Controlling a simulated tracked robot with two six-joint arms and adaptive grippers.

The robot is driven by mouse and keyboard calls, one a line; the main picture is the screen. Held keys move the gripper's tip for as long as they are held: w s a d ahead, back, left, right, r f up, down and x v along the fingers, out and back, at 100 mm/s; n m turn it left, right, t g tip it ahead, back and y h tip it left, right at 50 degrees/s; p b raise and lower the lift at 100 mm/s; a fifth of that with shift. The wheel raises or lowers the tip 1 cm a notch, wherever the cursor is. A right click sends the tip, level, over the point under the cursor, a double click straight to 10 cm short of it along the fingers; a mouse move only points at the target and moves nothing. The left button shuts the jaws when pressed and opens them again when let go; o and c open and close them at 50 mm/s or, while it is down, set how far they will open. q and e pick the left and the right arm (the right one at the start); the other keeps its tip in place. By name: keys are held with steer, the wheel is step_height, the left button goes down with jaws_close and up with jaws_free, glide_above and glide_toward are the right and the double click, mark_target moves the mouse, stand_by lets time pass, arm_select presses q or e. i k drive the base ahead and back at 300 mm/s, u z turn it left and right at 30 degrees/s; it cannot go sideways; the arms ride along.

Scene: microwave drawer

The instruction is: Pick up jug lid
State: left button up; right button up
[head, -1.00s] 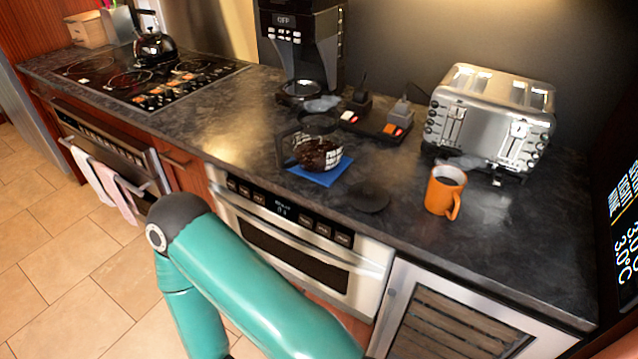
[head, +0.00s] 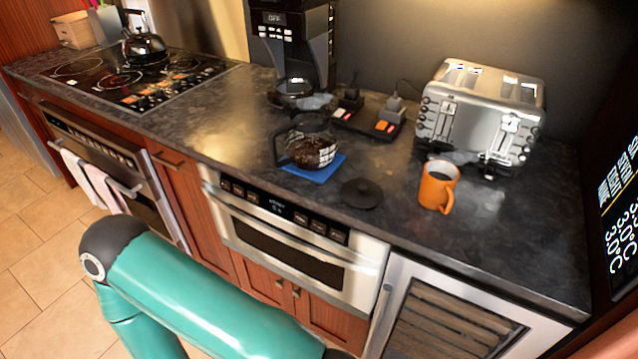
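The jug lid (head: 361,193), a flat black disc with a small knob, lies on the dark countertop near its front edge. The glass jug (head: 311,150) with dark contents and a black handle stands to its left on a blue mat (head: 325,172). An orange mug (head: 437,187) stands to the right of the lid. A teal arm link of mine crosses the lower left, below the counter. Neither gripper shows in the view.
A silver toaster (head: 481,113) stands behind the mug, and a coffee maker (head: 294,50) behind the jug. The microwave drawer (head: 290,235) is shut under the counter. A kettle (head: 144,46) sits on the hob. The counter left of the jug is clear.

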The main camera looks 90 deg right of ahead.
mark_target(358, 193)
steer(key=u, duration=0.2)
steer(key=i, duration=1.85)
steer(key=z, duration=1.75)
steer(key=i, duration=0.3)
steer(key=z, duration=2.2)
steer(key=k, duration=0.5)
steer(key=z, duration=0.5)
steer(key=i, duration=0.95)
steer(key=z, duration=0.15)
